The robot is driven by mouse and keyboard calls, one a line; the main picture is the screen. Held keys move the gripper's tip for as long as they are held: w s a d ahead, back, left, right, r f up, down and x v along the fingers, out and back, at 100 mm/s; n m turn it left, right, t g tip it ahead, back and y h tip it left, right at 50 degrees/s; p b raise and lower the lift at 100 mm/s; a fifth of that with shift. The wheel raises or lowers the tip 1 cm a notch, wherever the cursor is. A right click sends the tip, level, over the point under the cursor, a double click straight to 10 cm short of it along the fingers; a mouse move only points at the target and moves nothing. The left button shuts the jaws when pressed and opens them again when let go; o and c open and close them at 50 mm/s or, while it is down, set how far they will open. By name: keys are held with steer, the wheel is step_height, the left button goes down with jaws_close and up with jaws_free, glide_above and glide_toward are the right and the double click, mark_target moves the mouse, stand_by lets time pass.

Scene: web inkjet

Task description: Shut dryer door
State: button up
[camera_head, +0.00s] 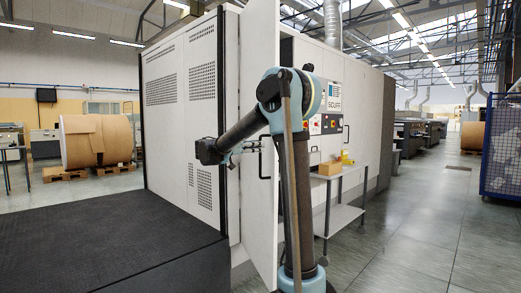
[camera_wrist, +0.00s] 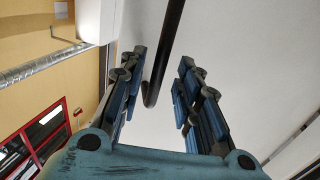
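The dryer door (camera_head: 260,50) is a tall white panel that stands swung out from the white dryer housing (camera_head: 330,68). A black bar handle (camera_head: 262,165) is on the door's face. My gripper (camera_head: 258,147) is beside this handle, partly hidden by my arm in the head view. In the wrist view the two blue and black fingers of my gripper (camera_wrist: 162,68) are spread apart. The dark handle bar (camera_wrist: 166,55) runs between them with its curved end near the finger pads. A gap shows on each side of the bar.
A dark platform (camera_head: 110,235) fills the lower left. A blue mesh cage (camera_head: 503,150) is at the far right. The aisle floor (camera_head: 425,215) is clear.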

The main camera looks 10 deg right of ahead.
steer(key=shift+x, duration=1.1)
jaws_close()
